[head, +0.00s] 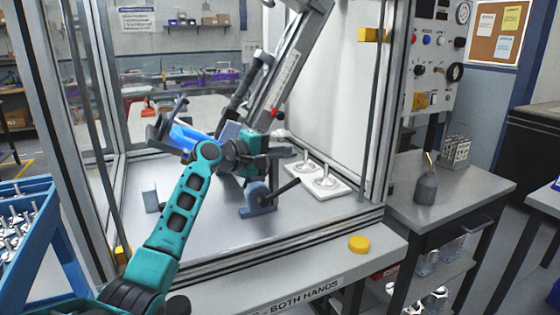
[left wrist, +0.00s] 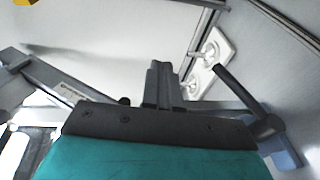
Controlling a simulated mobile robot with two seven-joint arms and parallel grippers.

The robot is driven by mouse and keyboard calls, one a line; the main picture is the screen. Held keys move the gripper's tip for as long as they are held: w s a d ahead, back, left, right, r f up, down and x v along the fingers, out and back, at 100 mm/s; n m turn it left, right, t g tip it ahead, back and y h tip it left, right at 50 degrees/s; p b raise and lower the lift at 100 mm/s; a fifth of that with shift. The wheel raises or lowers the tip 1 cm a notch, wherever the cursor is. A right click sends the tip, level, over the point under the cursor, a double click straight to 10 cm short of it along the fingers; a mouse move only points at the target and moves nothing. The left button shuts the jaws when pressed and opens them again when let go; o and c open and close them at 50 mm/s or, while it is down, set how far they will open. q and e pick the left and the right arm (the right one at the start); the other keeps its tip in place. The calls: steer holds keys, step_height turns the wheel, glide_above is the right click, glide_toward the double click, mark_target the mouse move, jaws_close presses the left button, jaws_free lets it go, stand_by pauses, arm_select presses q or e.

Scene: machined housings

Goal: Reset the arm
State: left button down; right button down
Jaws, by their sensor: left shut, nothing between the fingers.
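My left arm, teal and black, reaches from the bottom left into the framed enclosure. My left gripper (head: 288,151) is above the enclosure floor, to the right of the teal wrist. In the left wrist view its fingers (left wrist: 162,85) are together with nothing between them. A black handle (head: 284,189) sticks up at a slant from a blue-grey base (head: 258,200) below the gripper. The handle (left wrist: 236,88) also shows at the right of the left wrist view, apart from the fingers. My right gripper is not in view.
A white plate (head: 341,188) with upright metal parts lies right of the gripper. A slanted grey column (head: 285,80) rises behind it. Enclosure posts (head: 378,100) stand at the sides. A yellow button (head: 358,243) sits on the front ledge. The front-left enclosure floor is mostly clear.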

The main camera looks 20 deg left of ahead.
arm_select(q)
steer(key=shift+r, duration=0.15)
stand_by(0.4)
steer(key=s+d+f+m+g+y, duration=0.1)
steer(key=s+d+f+m+g, duration=0.1)
steer(key=s+f, duration=0.4)
steer(key=s+d+f+m+g+y, duration=0.1)
steer(key=s+d+f+m+g, duration=0.1)
steer(key=s+f, duration=0.5)
steer(key=s+d+f+m+g+y, duration=0.1)
steer(key=s+d+f+m+g, duration=0.2)
steer(key=s+f, duration=0.4)
steer(key=shift+d+f+m, duration=0.25)
steer(key=shift+f, duration=0.45)
steer(key=shift+d+f+m, duration=0.3)
steer(key=shift+f, duration=0.4)
steer(key=shift+d+f+m, duration=0.25)
steer(key=shift+f, duration=0.45)
steer(key=s+f+m+g+y, duration=0.3)
steer(key=s+m+g+y, duration=0.15)
steer(key=s, duration=2.05)
steer(key=w+d+f+m+t+h, duration=0.1)
steer(key=w+d+f+t, duration=0.1)
steer(key=w+f+t, duration=0.6)
steer(key=shift+f, duration=0.75)
